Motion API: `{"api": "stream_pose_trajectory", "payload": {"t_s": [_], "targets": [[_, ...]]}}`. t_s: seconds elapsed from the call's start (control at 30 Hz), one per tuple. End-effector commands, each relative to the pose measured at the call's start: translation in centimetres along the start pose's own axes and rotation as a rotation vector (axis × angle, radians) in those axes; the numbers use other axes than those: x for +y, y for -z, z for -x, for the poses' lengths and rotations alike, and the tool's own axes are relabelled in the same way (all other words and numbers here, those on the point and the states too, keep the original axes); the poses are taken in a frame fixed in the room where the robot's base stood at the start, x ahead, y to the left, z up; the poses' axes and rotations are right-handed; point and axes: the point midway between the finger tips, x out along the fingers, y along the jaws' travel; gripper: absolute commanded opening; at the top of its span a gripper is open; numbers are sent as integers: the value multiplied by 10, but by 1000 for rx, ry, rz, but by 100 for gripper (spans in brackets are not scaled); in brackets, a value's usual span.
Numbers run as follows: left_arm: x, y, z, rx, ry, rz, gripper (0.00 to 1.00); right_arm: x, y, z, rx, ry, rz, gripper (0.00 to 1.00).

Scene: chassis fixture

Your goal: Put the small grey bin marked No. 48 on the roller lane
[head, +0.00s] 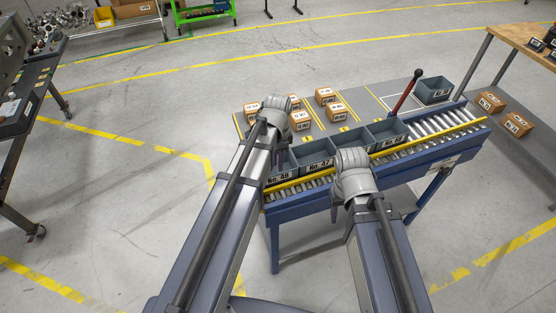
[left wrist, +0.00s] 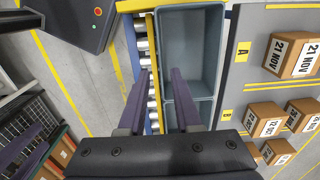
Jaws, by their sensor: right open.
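The grey bin No. 48 (head: 279,178) is at the left end of the roller lane (head: 436,121), behind its yellow rail. My right gripper (head: 335,212) is open and empty, in front of the lane.
Bin No. 47 (head: 318,165) stands close beside No. 48, with another grey bin (head: 390,139) to its right. A further grey bin (head: 434,90) is at the table's far right, near a red-and-black lever (head: 405,92). Several brown boxes (head: 325,96) stand behind. The lane's right end is clear.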

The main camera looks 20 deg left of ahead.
Motion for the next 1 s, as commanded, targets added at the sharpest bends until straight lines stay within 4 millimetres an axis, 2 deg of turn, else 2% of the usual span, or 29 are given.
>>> {"api": "stream_pose_trajectory", "payload": {"t_s": [0.03, 0.1, 0.4, 0.8, 1.0], "targets": [[0, 0, -15, 0, 0, 0, 32, -2, 1, -15, 0, 0, 0, 50], [0, 0, -25, 0, 0, 0, 32, -2, 2, -25, 0, 0, -1, 50], [0, 0, -61, 0, 0, 0, 32, -6, 4, -61, 0, 0, -2, 50], [0, 0, -65, 0, 0, 0, 32, -6, 4, -64, 0, 0, -2, 50], [0, 0, -65, 0, 0, 0, 10, -6, 4, -64, 0, 0, -2, 50]]}}
